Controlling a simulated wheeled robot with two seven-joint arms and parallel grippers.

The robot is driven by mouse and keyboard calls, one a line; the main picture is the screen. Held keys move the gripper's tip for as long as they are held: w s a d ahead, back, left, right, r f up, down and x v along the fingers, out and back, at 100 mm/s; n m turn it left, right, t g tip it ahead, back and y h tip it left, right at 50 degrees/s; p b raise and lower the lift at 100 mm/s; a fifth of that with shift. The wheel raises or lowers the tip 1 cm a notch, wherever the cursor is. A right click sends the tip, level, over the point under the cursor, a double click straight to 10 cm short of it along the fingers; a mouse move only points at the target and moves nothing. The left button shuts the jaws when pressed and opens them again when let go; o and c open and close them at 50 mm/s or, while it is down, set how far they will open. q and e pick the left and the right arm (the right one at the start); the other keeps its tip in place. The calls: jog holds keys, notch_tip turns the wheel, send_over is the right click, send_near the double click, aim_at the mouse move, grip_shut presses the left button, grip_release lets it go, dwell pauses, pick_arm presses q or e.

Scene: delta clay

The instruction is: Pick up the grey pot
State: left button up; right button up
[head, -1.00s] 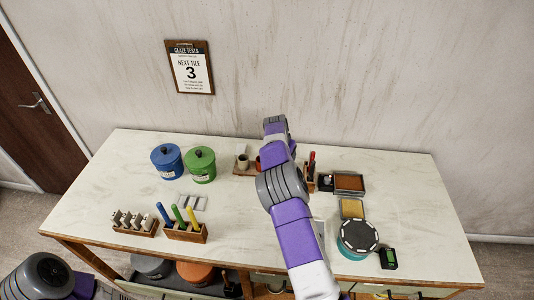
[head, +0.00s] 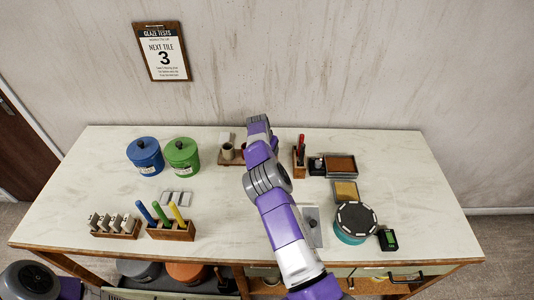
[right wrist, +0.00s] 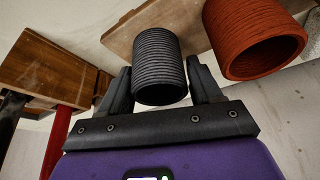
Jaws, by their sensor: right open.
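The grey pot (right wrist: 158,65) is a dark, ribbed cylinder, seen close up in the right wrist view. My right gripper (right wrist: 160,82) is open, with one finger on each side of the pot's lower part in that view. I cannot tell whether either finger touches it. An orange-red ribbed pot (right wrist: 252,40) is just to the right of the right finger. In the head view my right arm reaches across the table to the back and hides its gripper and the grey pot. My left gripper is out of view.
A wooden board (head: 233,162) bears a small olive pot (head: 227,151). A wooden tool holder (head: 299,160) stands right of my arm; blue (head: 146,158) and green (head: 182,157) canisters stand left. The table's middle left is mostly clear.

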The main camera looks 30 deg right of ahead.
jog(key=shift+d+f, duration=0.1)
jog(key=shift+f, duration=0.2)
jog(key=shift+c, duration=0.5)
jog(key=c, duration=0.7)
